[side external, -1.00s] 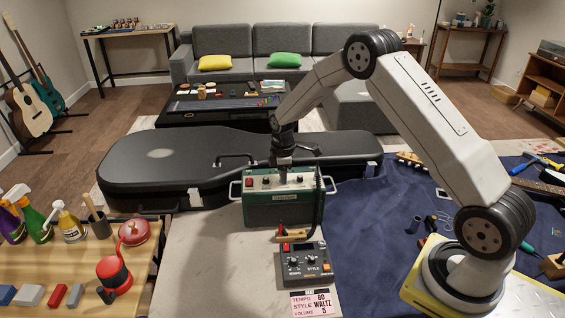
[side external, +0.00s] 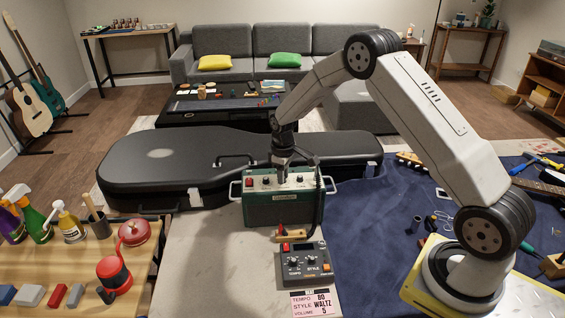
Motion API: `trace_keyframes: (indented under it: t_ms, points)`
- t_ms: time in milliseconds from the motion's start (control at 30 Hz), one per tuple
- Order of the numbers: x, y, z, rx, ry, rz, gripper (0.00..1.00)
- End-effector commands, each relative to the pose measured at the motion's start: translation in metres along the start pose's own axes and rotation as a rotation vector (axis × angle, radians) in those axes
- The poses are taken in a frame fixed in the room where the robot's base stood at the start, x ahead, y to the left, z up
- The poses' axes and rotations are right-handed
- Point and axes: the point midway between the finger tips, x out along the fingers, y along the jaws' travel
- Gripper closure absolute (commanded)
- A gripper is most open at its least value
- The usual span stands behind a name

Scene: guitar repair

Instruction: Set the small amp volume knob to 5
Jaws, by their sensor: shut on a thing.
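The small amp (side external: 278,209) is a dark green box with a light control panel on top, standing on the pale bench strip. A red piece (side external: 250,182) and small knobs show on its panel. My gripper (side external: 281,175) points down at the middle of the panel, shut on a knob there. The knob itself and its scale are hidden by the fingers, so its setting cannot be read. A card (side external: 311,304) at the front reads tempo 80, style waltz, volume 5.
A grey rhythm box (side external: 306,266) with knobs and a red button stands in front of the amp. A black guitar case (side external: 170,168) lies behind. A dark cable runs down the amp's right side. Spray bottles and a red pot stand on the wooden table at left.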

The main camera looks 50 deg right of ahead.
Motion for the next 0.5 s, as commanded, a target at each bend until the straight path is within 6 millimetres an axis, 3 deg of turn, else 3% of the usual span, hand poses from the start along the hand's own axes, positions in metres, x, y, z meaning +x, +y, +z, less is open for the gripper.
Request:
trace_keyframes:
  t_ms: [33, 67, 500]
  points:
    - [-0.0002, 0.0002, -0.0003, -0.001, 0.001, 0.001, 1.0]
    - [-0.0002, 0.0002, -0.0003, -0.001, 0.001, 0.001, 0.63]
    - [-0.0001, 0.0001, -0.0001, -0.034, 0.0, 0.0, 0.6]
